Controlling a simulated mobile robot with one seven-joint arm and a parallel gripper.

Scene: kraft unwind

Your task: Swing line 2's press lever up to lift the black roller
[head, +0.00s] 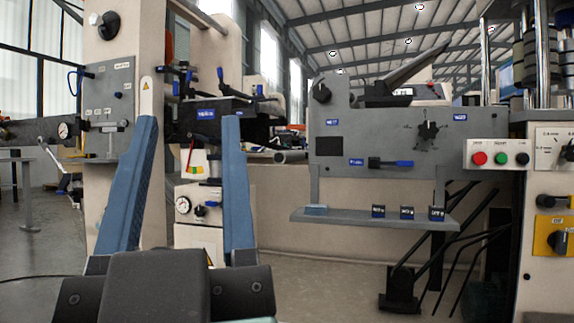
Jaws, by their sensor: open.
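My gripper (190,120) stands open in the foreground, its two blue fingers upright and apart, with nothing between them. A short lever with a black base and blue grip (402,163) lies level on a grey panel (340,143), right of my gripper and apart from it. A small blue label sits left of this lever; its text is too small to read, so I cannot tell if it is line 2's press lever. Blue-handled levers (221,78) also stand above a black block (205,112) behind my fingers. I cannot make out the black roller for certain.
A grey shelf (340,218) with several small dark blocks juts out below the panel. A button box (497,154) and a control cabinet (548,240) stand at the right. A beige column (112,45) with a grey panel stands at the left. Floor shows below the shelf.

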